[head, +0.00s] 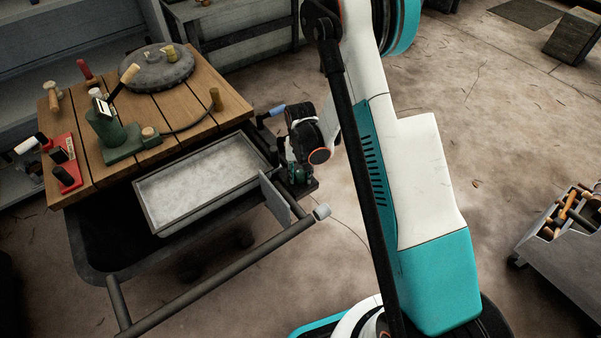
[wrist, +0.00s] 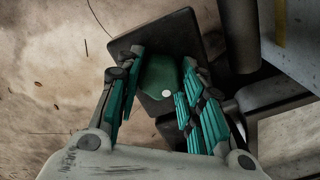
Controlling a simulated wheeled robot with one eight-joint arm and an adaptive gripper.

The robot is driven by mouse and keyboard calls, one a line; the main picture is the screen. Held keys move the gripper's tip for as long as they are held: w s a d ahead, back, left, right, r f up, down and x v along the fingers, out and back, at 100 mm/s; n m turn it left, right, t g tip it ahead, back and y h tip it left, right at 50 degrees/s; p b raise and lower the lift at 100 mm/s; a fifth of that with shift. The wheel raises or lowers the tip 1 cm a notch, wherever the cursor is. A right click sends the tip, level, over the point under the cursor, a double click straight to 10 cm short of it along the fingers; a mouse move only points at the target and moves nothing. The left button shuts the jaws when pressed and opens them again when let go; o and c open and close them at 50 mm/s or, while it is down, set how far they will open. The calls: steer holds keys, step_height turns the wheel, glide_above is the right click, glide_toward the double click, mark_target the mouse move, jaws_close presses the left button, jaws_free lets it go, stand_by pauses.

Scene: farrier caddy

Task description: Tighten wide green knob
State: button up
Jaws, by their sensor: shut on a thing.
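The wide green knob (wrist: 160,76) shows in the wrist view, on a dark flat plate (wrist: 128,47) beside the caddy. A small white dot shows near its front edge. My gripper (wrist: 163,66) reaches over the plate with one teal finger on each side of the knob. It is shut on the knob, and the fingers cover part of its sides. In the head view my gripper is low at the right side of the caddy, beside the grey tray. There the wrist and fingers hide most of the knob.
The wooden caddy top (head: 190,110) carries a green clamp-like tool (head: 106,130), a dark round disc (head: 156,70) and a red tool block (head: 66,165). A grey tray (head: 205,195) hangs below. A tool cart (head: 565,250) stands at right.

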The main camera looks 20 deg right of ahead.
mark_target(300, 173)
steer(key=m, duration=0.4)
steer(key=shift+f, duration=0.1)
steer(key=m, duration=0.4)
steer(key=o, duration=1.1)
steer(key=shift+o, duration=0.2)
steer(key=shift+r+p, duration=1.25)
steer(key=shift+r, duration=1.3)
